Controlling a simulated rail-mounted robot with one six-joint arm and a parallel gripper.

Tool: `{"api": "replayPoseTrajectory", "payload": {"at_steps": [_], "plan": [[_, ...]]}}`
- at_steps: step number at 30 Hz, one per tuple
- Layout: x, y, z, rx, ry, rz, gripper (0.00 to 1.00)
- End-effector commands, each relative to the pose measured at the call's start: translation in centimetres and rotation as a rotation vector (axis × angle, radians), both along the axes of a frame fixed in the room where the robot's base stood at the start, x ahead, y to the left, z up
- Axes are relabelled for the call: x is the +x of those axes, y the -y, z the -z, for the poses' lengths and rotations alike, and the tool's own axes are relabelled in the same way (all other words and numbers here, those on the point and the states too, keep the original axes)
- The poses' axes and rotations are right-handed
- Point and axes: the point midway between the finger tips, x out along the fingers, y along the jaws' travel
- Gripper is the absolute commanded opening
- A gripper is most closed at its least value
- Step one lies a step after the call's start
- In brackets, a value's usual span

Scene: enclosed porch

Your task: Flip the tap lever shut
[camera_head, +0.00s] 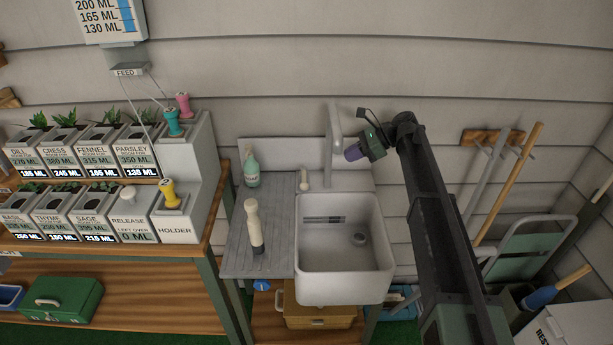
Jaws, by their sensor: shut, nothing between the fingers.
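The pale grey tap (334,125) stands at the back of the white sink (312,293), its tall neck against the wall. A small cream upright piece (304,180) at the back left of the sink, beside the tap's foot, looks like the tap lever; whether it is on or off is not clear. My gripper (353,153) is shut and empty, its purplish tips pointing left and down. In the picture it is just right of the tap's neck and above the sink's back edge, apart from the lever. No running water can be made out.
Labelled planters and a white holder (183,226) fill the bench further left. Tools lean on the right wall. The sink basin is empty.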

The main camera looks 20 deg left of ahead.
Motion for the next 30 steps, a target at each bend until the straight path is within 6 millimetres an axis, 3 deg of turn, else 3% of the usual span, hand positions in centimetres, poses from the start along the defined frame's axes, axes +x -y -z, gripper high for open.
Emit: {"api": "replayPoseTrajectory", "payload": {"at_steps": [9, 14, 30], "plan": [[0.0, 0.0, 0.1, -0.006, -0.007, 0.007, 0.00], [-0.4, -0.9, 1.1, -0.007, -0.006, 0.006, 0.00], [-3.9, -9.3, 7.4, -0.007, -0.005, 0.005, 0.00]]}}
